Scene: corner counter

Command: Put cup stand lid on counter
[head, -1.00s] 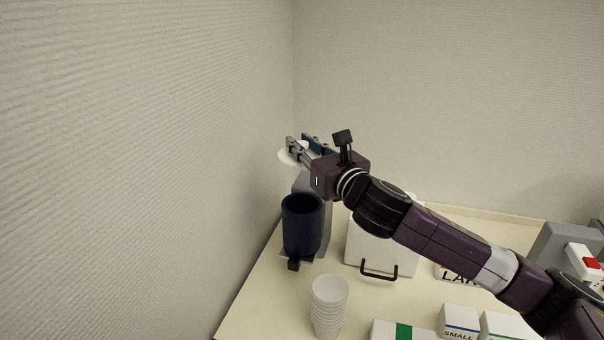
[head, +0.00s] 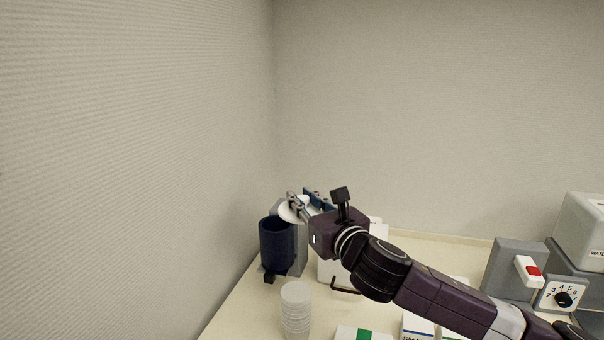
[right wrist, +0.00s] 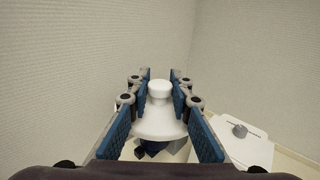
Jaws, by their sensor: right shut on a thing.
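My right gripper (head: 305,199) is shut on the white lid (head: 290,211) and holds it in the air near the top of the dark blue holder. In the right wrist view the lid's round knob (right wrist: 159,89) sits between the blue finger pads, with its flared disc (right wrist: 158,124) below. The dark blue cylindrical holder (head: 277,246), likely the cup stand, stands upright against a grey back on the counter (head: 243,304), by the left wall. Part of it shows below the lid in the right wrist view (right wrist: 152,146). My left gripper is out of view.
A stack of white cups (head: 296,308) stands in front of the holder. A white box with a dark handle (head: 344,288) is to its right, partly behind my arm. Small cartons (head: 416,325) lie at the front. Grey machines (head: 512,267) stand at the right.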

